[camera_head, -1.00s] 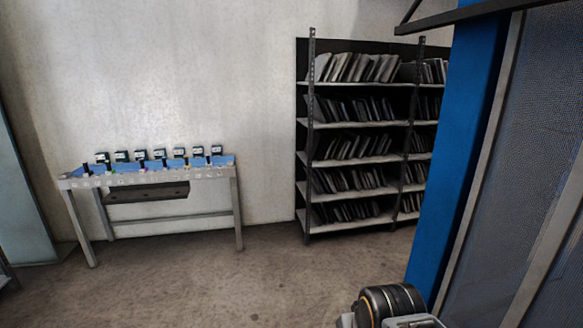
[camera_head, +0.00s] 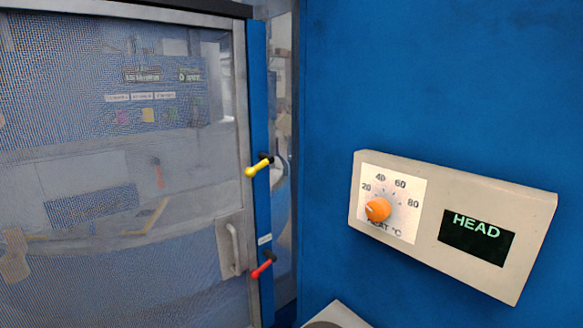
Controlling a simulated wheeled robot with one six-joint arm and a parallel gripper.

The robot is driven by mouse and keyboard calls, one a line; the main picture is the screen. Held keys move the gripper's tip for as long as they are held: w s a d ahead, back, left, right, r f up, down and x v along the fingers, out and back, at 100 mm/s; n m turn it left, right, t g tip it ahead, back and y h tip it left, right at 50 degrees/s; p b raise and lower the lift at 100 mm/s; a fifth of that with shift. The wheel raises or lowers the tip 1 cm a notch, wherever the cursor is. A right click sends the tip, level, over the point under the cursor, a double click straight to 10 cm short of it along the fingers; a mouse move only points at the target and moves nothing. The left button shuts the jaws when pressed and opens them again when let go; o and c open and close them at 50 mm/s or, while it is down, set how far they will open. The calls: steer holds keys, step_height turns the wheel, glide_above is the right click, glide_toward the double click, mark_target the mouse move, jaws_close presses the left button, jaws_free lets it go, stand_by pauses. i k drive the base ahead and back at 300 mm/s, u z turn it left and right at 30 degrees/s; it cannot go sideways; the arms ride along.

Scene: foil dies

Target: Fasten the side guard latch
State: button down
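A mesh guard door (camera_head: 130,230) in a grey frame fills the left of the head view. It has a grey pull handle (camera_head: 233,248) low on its right side. On the blue post (camera_head: 259,110) beside it are a lever with a yellow grip (camera_head: 256,168) and, lower, a lever with a red grip (camera_head: 261,268). Both slant down to the left from black ends towards the door frame. A small white label (camera_head: 265,239) sits above the red lever; its text is too small to read. I cannot tell which lever is the side guard latch. My gripper is not in view.
A blue panel (camera_head: 440,80) fills the right. Part of a pale object (camera_head: 338,316) shows at the bottom edge. Machinery shows dimly behind the mesh.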

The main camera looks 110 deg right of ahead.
mark_target(267, 159)
steer(key=z, duration=3.85)
steer(key=k, duration=1.35)
steer(key=u, duration=0.5)
steer(key=i, duration=1.65)
steer(key=z, duration=0.85)
